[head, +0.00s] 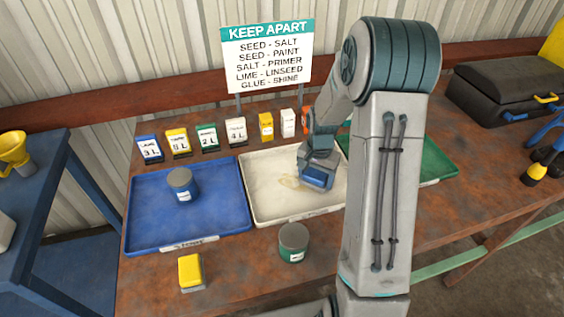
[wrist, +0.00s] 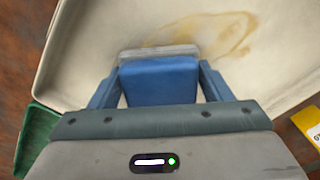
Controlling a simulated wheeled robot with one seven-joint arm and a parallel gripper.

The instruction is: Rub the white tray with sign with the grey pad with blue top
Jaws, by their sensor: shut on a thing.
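The white tray (head: 262,209) lies on the rusty bench between a blue tray and a green tray. A brown smear (head: 290,182) marks its floor; the smear also shows in the wrist view (wrist: 225,35). My gripper (head: 316,172) is over the right part of the white tray. In the wrist view my gripper (wrist: 160,88) is shut on the grey pad with blue top (wrist: 158,75), with a finger on each side. The pad's grey edge is beside the smear. I cannot tell whether the pad touches the tray floor. My arm hides the tray's right side.
The blue tray (head: 145,228) holds a grey can (head: 183,184). A green can (head: 293,242) and a yellow block (head: 191,272) stand in front. Several small labelled boxes and a sign (head: 268,55) stand behind. The green tray (head: 437,164) is partly behind my arm. A black case (head: 505,90) is at right.

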